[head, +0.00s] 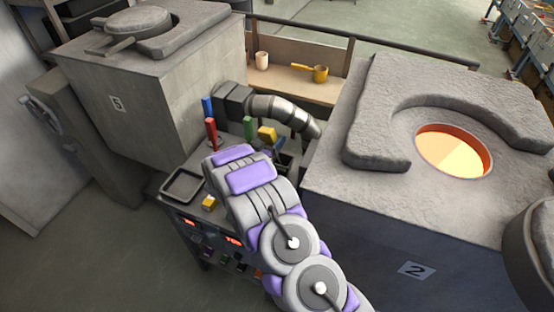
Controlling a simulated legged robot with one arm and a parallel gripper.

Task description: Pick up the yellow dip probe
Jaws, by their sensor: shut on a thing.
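My gripper (240,158) is at the far end of my purple and grey arm, over the bench between the two furnaces. The yellow dip probe (267,134) shows its yellow upper part just beyond the gripper, to the right of the green probe. My gripper is shut on it. The fingertips and the probe's lower part are hidden behind my arm, so I cannot tell whether its tip is clear of the rack. A blue probe (207,107), a red probe (211,132) and a green probe (248,127) stand upright close by.
Furnace 2 (365,235) stands at right with a glowing orange opening (452,152). Furnace 5 (125,112) is at left, with a lid on top. A grey duct (284,110) runs behind the probes. A shallow tray (184,186) and a small yellow block (208,203) are left of my arm.

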